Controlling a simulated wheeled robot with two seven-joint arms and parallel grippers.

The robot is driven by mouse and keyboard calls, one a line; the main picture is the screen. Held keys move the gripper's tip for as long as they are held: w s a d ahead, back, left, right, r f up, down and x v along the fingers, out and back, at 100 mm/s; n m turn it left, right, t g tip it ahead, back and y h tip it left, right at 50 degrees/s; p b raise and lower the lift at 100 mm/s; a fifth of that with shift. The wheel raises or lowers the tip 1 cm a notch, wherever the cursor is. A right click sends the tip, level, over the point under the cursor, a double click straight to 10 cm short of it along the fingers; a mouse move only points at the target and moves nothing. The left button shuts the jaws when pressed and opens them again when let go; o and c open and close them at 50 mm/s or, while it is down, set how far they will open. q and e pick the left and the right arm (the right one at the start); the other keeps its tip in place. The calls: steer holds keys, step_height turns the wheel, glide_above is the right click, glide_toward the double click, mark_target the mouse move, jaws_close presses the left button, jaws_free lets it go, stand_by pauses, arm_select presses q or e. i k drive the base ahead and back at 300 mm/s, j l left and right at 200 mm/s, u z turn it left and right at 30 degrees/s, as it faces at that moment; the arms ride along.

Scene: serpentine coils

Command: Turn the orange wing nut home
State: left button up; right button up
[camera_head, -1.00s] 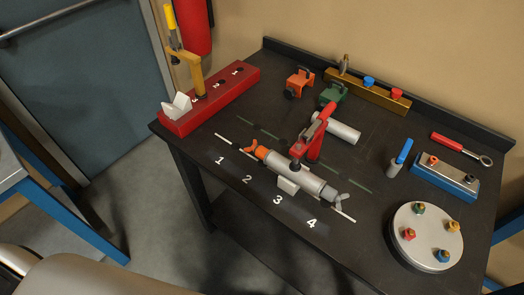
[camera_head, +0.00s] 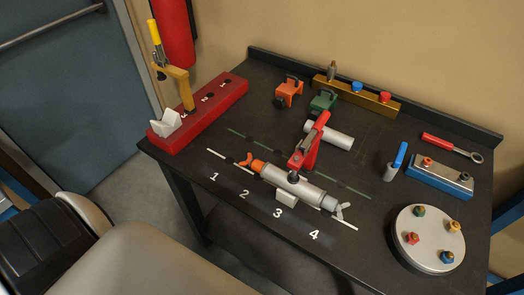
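The orange wing nut (camera_head: 245,160) sits at the left end of a grey cylinder (camera_head: 309,190), beside an orange collar (camera_head: 258,166). Whether any gap lies between nut and collar is too small to tell. The cylinder lies on a white block (camera_head: 287,197), under a red toggle clamp (camera_head: 306,152) whose black tip is over its middle. A grey wing nut (camera_head: 343,211) is at its right end. Neither of my grippers is in view.
The dark table (camera_head: 372,225) has painted numbers in front of the cylinder. A red rack (camera_head: 215,107) with a yellow-handled tool stands left. Orange (camera_head: 289,92) and green (camera_head: 322,103) clamps lie behind. A round plate (camera_head: 405,250) and blue block (camera_head: 430,183) stand right.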

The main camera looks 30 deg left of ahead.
mark_target(245, 163)
steer(key=j+z, duration=0.15)
steer(key=j, duration=0.3)
steer(key=k+j+z, duration=0.1)
steer(key=j, duration=0.4)
steer(key=k+j+z, duration=0.15)
steer(key=j, duration=0.3)
steer(key=j+z, duration=0.15)
steer(key=j, duration=0.3)
